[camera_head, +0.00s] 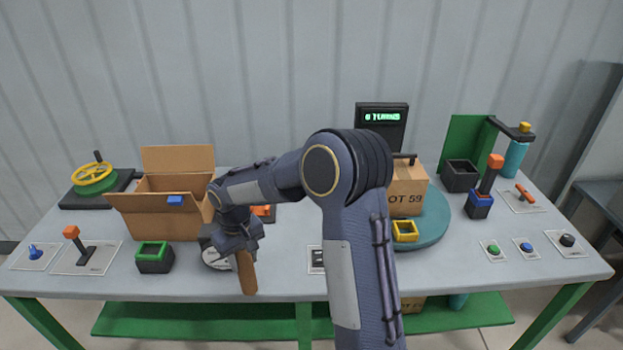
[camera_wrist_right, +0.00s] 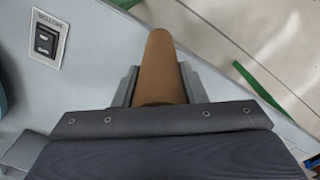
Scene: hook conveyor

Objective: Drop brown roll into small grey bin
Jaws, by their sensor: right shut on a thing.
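My right gripper (camera_head: 240,247) is above the front left-middle of the table. It is shut on the brown roll (camera_head: 247,274), which hangs tilted downward near the front edge. The right wrist view shows the roll (camera_wrist_right: 160,66) between the two grey fingers of the gripper (camera_wrist_right: 160,88). A small dark grey open bin (camera_head: 461,178) stands at the back right of the table, well away from the roll. Its inside is dark. My left gripper is not in view.
A cardboard box (camera_head: 160,220) stands left of my gripper, and a green-rimmed dark bin (camera_head: 154,262) in front of it. A box marked LOT 59 (camera_head: 408,183) and a yellow-rimmed bin (camera_head: 405,232) sit on a teal turntable (camera_head: 437,222). Buttons line the front right.

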